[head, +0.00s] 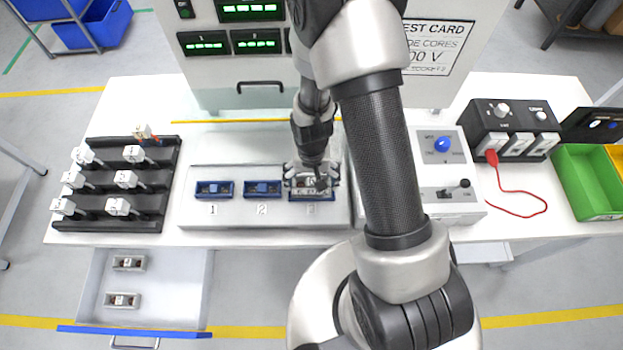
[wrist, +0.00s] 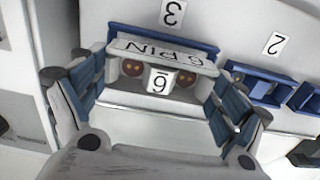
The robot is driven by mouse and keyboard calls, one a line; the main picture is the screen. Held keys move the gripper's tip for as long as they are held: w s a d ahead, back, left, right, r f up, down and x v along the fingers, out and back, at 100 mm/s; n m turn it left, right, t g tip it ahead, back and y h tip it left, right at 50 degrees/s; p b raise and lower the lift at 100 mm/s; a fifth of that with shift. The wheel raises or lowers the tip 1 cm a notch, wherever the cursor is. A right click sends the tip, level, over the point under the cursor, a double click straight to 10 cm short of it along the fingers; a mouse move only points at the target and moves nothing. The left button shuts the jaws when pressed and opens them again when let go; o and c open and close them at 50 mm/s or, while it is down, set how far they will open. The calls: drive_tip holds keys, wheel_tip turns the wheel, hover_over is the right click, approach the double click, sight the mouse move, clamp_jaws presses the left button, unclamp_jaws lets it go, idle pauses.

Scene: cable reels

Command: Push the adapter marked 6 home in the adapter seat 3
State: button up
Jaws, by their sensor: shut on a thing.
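The adapter marked 6 (wrist: 160,80) is a grey block with a "6 PIN" label, upside down in the wrist view, and two dark round sockets. It sits at the blue adapter seat 3 (wrist: 215,48), also seen in the head view (head: 312,199). Whether it is fully down cannot be told. My gripper (wrist: 155,105) has its blue-padded fingers on both ends of the adapter, shut on it. In the head view my gripper (head: 312,178) points down over seat 3 and partly hides the adapter.
Blue seats 1 (head: 214,190) and 2 (head: 262,189) look empty beside seat 3 on the grey base (head: 245,222). A black rack (head: 90,207) with white connectors stands left. An open drawer (head: 185,285) holds two adapters. A control box (head: 440,190) stands right.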

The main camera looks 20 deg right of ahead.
drive_tip(key=shift+f+b, duration=0.85)
drive_tip(key=shift+f, duration=0.25)
drive_tip(key=o, duration=0.9)
wheel_tip(320, 180, up, 23)
drive_tip(key=p, duration=0.8)
